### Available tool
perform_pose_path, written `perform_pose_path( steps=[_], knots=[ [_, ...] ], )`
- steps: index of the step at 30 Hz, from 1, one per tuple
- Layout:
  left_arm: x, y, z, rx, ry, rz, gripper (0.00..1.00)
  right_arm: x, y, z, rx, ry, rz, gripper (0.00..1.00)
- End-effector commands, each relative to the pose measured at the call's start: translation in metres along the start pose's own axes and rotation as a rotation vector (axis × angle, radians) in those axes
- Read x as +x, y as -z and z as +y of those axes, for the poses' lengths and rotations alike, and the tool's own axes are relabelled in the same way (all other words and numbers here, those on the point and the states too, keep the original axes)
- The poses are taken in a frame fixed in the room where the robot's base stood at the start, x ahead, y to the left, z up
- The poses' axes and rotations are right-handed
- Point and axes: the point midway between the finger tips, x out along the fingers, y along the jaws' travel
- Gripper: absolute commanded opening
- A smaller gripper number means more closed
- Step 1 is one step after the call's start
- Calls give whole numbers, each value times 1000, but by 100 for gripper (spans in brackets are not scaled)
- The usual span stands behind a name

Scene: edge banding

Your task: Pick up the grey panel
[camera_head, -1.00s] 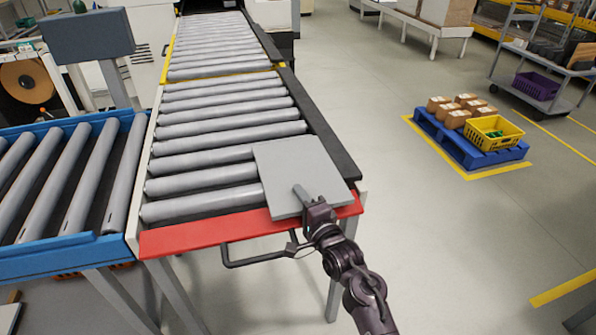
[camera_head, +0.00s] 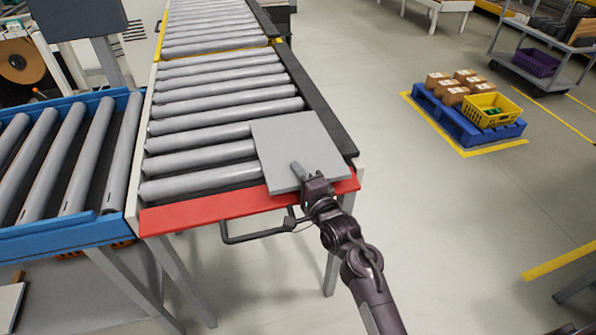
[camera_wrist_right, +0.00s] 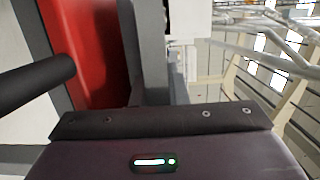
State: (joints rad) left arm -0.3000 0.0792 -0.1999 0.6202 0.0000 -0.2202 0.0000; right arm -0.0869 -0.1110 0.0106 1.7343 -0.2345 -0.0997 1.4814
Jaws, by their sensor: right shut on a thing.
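The grey panel (camera_head: 293,142) is a flat, nearly square board at the near right end of the roller conveyor, over the rollers and beside the red end rail. My right gripper (camera_head: 304,173) is at the panel's near edge, shut on it, with one finger lying over the top face. The finger below the panel is hidden. In the right wrist view the gripper body fills the lower part, and neither the fingertips nor the panel can be made out clearly. My left gripper does not show.
The red end rail (camera_head: 200,217) and a dark side rail (camera_head: 318,98) border the conveyor. A blue-framed roller conveyor (camera_head: 70,245) joins at left. A blue pallet (camera_head: 455,139) with boxes and a yellow crate (camera_head: 490,110) stands on the floor at right. Floor between is clear.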

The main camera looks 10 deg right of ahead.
Motion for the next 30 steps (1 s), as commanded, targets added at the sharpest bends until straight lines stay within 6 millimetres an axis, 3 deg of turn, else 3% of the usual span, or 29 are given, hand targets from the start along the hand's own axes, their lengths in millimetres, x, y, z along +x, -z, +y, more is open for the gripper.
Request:
perform_pose_path(
  steps=[10, 24, 30],
  knots=[
    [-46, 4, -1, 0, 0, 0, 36, 1, 0, -51, -2, 9, 0, 0],
    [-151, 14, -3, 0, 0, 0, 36, 1, 0, -159, -1, 10, 0, 0],
    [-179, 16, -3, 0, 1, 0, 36, 1, 0, -188, -1, 9, 0, 0]
  ],
)
